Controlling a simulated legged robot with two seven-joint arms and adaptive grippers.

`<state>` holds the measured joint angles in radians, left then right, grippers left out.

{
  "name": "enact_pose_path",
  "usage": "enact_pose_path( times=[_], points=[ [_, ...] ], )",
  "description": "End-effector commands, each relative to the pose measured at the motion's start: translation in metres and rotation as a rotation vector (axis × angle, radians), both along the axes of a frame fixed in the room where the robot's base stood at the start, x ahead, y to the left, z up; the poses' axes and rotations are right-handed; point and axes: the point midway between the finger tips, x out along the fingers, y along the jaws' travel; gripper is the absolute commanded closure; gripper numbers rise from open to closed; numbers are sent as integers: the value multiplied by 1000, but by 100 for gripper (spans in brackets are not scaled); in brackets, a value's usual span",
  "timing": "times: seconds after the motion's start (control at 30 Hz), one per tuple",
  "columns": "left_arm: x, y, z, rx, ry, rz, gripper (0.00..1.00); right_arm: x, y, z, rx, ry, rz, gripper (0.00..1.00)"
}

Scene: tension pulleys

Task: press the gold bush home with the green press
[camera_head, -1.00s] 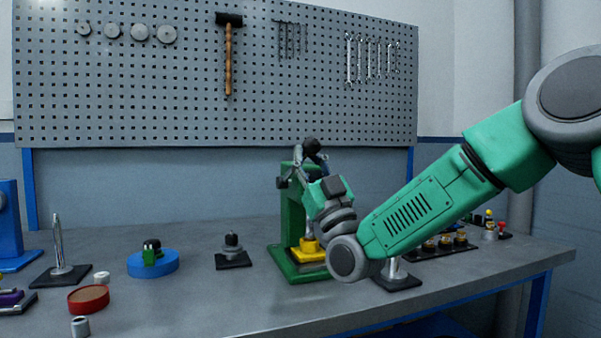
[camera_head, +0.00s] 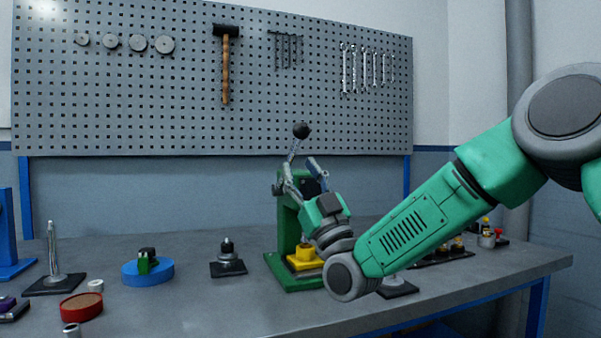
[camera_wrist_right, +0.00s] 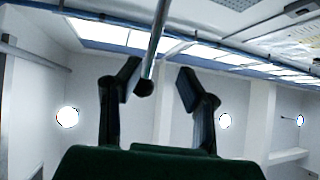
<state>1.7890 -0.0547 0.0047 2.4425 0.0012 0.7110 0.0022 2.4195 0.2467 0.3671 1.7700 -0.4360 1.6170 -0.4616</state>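The green press (camera_head: 287,225) stands mid-bench, its lever (camera_head: 294,150) tilted up and topped by a black knob (camera_head: 301,130). A yellow block (camera_head: 304,257) sits on the press base, partly hidden by my right wrist. I cannot make out the gold bush separately there. My right gripper (camera_head: 303,178) is at the upper part of the press, below the knob. In the right wrist view its fingers (camera_wrist_right: 160,85) are spread apart, and a grey rod (camera_wrist_right: 156,40) runs down close to the left finger. No firm hold on the rod shows. My left gripper is not in view.
A black stand (camera_head: 228,263), a blue round tray (camera_head: 148,273) with a green part and a red round dish (camera_head: 81,307) are to the left. A black tray (camera_head: 445,257) with gold-topped parts lies behind my right forearm. The front centre of the bench is clear.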

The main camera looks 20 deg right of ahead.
Motion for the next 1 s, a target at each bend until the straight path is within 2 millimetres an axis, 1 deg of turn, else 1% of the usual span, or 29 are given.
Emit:
enact_pose_path(
  times=[0.17,0.4,0.6,0.77,1.0],
  points=[
    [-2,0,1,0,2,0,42,-10,-4,-12,0,3,-1,67],
    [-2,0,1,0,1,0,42,-41,-14,-52,-1,7,0,67],
    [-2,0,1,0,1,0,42,-63,-22,-80,-1,7,1,67],
    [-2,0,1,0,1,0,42,-72,-25,-91,-2,6,0,67],
    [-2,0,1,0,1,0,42,-74,-26,-93,-2,4,1,67]
  ],
)
